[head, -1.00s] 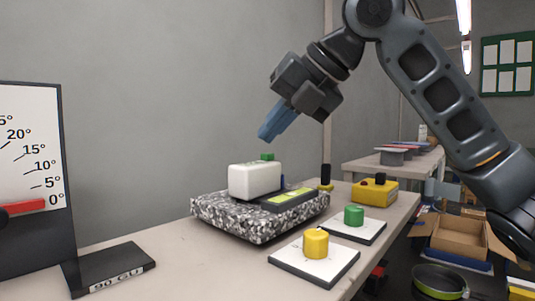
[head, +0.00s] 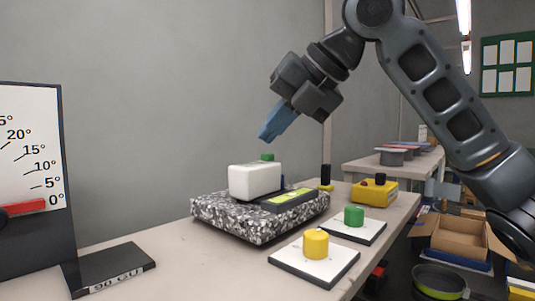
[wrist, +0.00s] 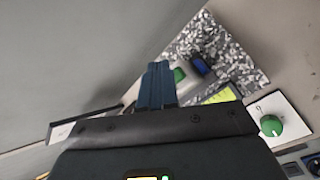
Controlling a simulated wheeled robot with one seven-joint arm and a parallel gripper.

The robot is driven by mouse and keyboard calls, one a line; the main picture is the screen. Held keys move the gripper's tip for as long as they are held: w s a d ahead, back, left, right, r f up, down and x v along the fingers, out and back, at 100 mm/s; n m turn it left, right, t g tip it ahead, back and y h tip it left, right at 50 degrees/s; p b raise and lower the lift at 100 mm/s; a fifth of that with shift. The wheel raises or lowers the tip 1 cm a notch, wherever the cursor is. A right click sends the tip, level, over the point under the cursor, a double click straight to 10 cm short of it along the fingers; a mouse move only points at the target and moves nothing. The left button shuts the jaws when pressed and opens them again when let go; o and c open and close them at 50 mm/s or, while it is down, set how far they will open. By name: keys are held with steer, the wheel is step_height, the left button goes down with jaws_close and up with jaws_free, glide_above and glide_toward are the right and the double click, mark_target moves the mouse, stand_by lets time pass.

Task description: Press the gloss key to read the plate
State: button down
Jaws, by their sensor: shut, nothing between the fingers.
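A white block-shaped meter (head: 255,181) sits on a speckled black-and-white plate (head: 230,222) on the bench. A yellow-green display (head: 292,197) lies beside the meter, and a blue part (wrist: 201,64) is near the green key. Which key is the gloss key is not marked legibly. My gripper (head: 266,136) is shut and empty, its blue fingers tilted down above the green key, apart from it.
A white pad with a yellow knob (head: 316,242) and one with a green knob (head: 354,215) lie at the bench's right edge. A yellow box (head: 374,192) stands behind them. A dial board (head: 32,190) stands at left, its base marked "90 GU".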

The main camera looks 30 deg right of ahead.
steer(key=shift+f, duration=0.1)
stand_by(0.3)
steer(key=shift+f, duration=0.35)
steer(key=shift+f+b, duration=0.5)
stand_by(0.8)
steer(key=shift+r+p, duration=0.85)
steer(key=shift+r, duration=0.1)
steer(key=shift+r+p, duration=1.95)
steer(key=shift+r, duration=0.55)
